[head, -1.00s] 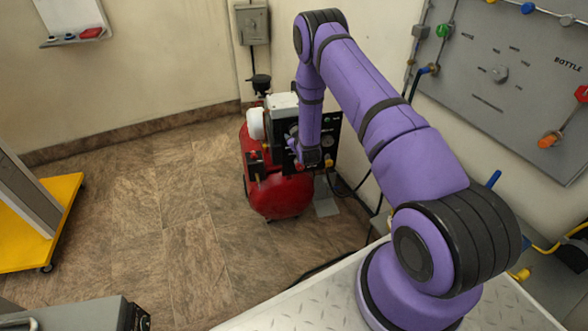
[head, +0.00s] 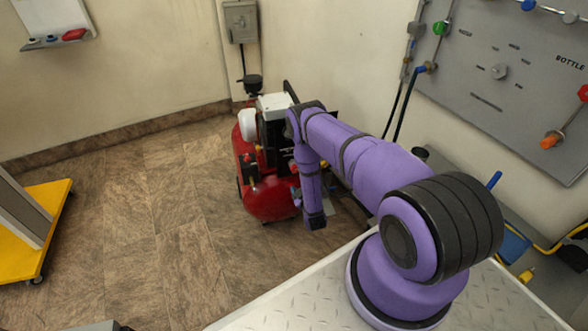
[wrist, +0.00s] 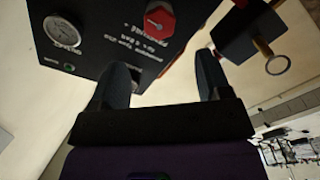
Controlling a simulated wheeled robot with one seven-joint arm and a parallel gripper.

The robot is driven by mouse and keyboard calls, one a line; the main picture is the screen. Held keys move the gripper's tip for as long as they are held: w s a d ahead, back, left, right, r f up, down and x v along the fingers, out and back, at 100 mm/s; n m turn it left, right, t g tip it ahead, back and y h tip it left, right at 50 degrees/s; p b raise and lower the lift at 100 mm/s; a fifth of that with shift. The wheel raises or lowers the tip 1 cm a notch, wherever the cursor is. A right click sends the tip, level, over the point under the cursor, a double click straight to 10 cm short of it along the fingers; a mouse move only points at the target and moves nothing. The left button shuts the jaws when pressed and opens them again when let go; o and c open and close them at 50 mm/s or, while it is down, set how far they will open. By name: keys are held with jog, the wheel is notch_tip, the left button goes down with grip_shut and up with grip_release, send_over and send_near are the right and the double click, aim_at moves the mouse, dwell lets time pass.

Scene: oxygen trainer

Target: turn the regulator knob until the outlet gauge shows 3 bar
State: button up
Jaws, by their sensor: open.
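In the wrist view my gripper (wrist: 162,62) is open and empty, its two dark fingers apart below a black panel. The panel carries a round white-faced gauge (wrist: 62,32) at the left and a red knob (wrist: 160,18) with a white mark near the top. The knob is beyond the fingertips and not touched. I cannot tell whether it is the regulator knob, and the gauge's needle is too small to read. In the head view my arm's end hangs in front of the red compressor (head: 268,200), whose panel is mostly hidden behind my arm.
A dark box with a brass ring (wrist: 277,65) is close at the right in the wrist view. A grey wall board (head: 500,72) with valves is at the right in the head view. A yellow platform (head: 40,240) stands at the left. The floor between is clear.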

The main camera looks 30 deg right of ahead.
aim_at(295, 172)
jog(key=x, duration=1)
jog(key=c, duration=0.9)
